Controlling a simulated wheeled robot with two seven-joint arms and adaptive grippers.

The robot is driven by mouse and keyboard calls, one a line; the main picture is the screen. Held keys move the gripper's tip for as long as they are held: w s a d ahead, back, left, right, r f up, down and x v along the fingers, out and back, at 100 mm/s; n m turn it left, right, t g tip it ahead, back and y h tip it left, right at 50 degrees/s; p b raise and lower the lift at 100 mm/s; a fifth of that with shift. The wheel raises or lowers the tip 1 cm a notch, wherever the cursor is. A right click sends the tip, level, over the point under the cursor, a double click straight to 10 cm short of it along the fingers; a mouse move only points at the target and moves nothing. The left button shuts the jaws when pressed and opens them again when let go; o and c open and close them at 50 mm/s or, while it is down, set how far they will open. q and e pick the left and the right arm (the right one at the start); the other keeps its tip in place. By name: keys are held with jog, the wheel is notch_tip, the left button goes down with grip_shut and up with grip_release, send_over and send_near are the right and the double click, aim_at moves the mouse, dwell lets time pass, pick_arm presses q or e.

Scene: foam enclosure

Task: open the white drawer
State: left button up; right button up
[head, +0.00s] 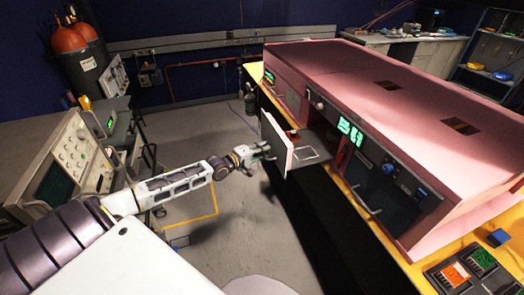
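The white drawer (275,142) sticks out of the pink enclosure (375,75); its pale front panel stands well clear of the enclosure face. Its dark inside, with a light rectangular outline, shows behind the panel. My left gripper (263,153) is at the outer side of the front panel, seemingly at its handle. The handle is hidden or too small to make out, and I cannot tell whether the fingers are shut on it. My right gripper is not in view.
A dark panel with a blue knob and handle (392,185) is on the enclosure right of the drawer. The enclosure stands on a yellow-edged bench (405,262). An instrument (70,160) stands at left. The grey floor (190,120) beyond my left arm is mostly clear.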

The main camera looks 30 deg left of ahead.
pick_arm(q)
jog(key=shift+s, duration=0.2)
dwell(0.3)
jog(key=v, duration=1.1)
jog(key=shift+s, duration=0.2)
dwell(1.2)
jog(key=shift+s+a, duration=0.1)
jog(key=shift+a, duration=0.1)
dwell(0.5)
jog(key=shift+d, duration=0.1)
